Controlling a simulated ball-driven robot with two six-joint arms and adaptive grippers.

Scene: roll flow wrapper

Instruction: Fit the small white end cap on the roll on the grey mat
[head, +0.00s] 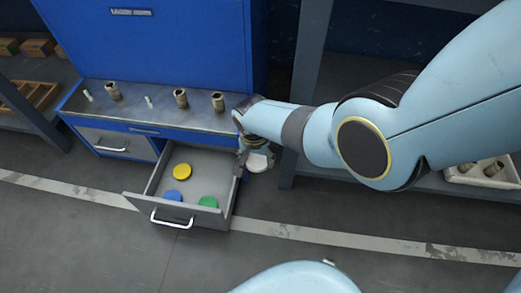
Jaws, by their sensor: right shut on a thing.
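My right gripper (255,150) comes in from the right and is shut on a small white round end cap (258,163). It holds the cap beside the right end of the open drawer, in front of the grey counter. Brown rolls stand upright on the counter: one at its left (113,91), one in the middle (181,98) and one near my gripper (218,102). I cannot tell a separate grey mat from the grey counter top (130,105). My left gripper is not in view.
An open grey drawer (215,216) juts out below the counter, with a yellow disc (182,172), a blue disc (173,197) and a green disc (208,202) inside. Small white pieces (149,102) stand among the rolls. A tray (507,173) with brown rolls is at right.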

